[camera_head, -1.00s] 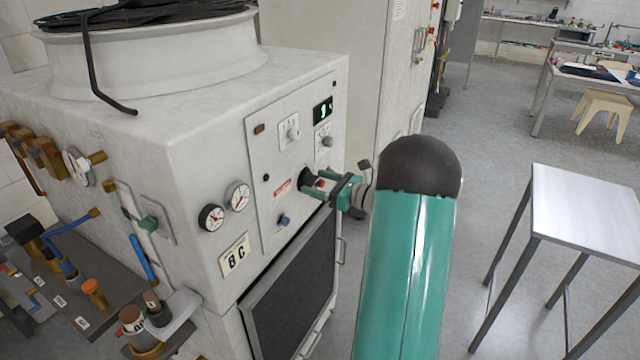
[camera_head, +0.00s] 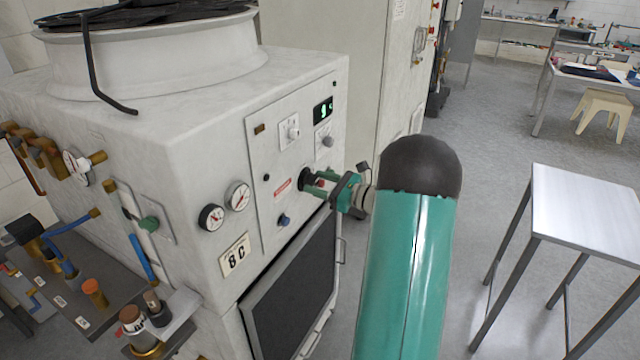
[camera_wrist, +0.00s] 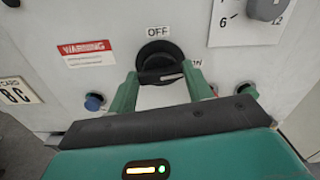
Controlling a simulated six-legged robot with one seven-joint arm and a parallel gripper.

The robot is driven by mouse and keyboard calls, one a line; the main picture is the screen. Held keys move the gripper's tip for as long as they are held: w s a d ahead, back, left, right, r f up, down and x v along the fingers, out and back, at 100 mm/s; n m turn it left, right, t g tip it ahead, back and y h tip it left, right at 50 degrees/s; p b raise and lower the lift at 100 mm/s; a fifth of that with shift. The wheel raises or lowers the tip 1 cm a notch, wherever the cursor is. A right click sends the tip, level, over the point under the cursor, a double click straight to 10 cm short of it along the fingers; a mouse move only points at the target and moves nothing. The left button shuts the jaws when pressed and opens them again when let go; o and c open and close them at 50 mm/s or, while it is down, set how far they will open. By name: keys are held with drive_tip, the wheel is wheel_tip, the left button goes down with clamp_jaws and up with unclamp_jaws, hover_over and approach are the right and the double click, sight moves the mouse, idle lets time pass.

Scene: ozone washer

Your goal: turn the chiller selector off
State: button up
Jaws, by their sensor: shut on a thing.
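The chiller selector (camera_head: 305,177) is a round black knob on the washer's pale front panel. It also shows in the wrist view (camera_wrist: 158,53), with an OFF label (camera_wrist: 158,30) above it and an ON label (camera_wrist: 195,64) to its right, partly hidden. My gripper (camera_wrist: 161,80) has its two green fingers on either side of the knob's dark grip and is shut on it. In the head view my gripper (camera_head: 316,184) meets the panel from the right. I cannot tell exactly where the knob points.
A red warning label (camera_wrist: 86,52) and a blue knob (camera_wrist: 94,102) lie left of the selector. A numbered dial (camera_wrist: 265,8) is at upper right. A dark door (camera_head: 290,290) is below the panel. A steel table (camera_head: 590,210) stands right, with open floor around it.

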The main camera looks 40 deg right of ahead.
drive_tip(key=n, duration=0.8)
drive_tip(key=shift+a+f, duration=0.1)
drive_tip(key=n, duration=0.4)
drive_tip(key=shift+s+f+n, duration=0.1)
drive_tip(key=shift+f+n, duration=0.05)
drive_tip(key=shift+n, duration=1.95)
drive_tip(key=o, duration=1)
drive_tip(key=v, duration=1.3)
drive_tip(key=shift+s, duration=0.4)
